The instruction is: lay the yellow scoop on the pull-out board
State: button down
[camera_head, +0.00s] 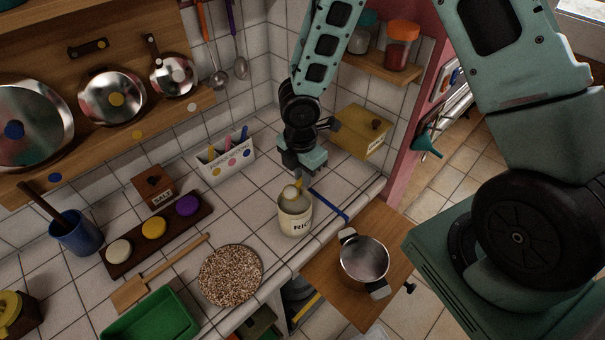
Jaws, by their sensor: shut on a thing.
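The yellow scoop (299,184) shows as a small yellow piece at the mouth of a cream canister (295,215) marked "RIC…". My gripper (299,178) points down just above the canister and is shut on the upper part of the scoop. The scoop's lower part is hidden or too small to make out. The wooden pull-out board (325,266) sticks out from the counter front, to the right of and nearer than the canister. A steel pot (364,259) with two grey handles stands on the board's right part.
A blue strip (329,204) lies on the tiles right of the canister. A round speckled mat (231,275) lies to its left. A white utensil box (226,158) and yellow box (361,131) stand behind. The board's left and front parts are bare.

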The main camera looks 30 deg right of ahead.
aim_at(395, 232)
jog(key=k+l+u, duration=0.3)
jog(key=l, duration=0.4)
jog(key=k+l+u, duration=0.3)
jog(key=k+l, duration=0.3)
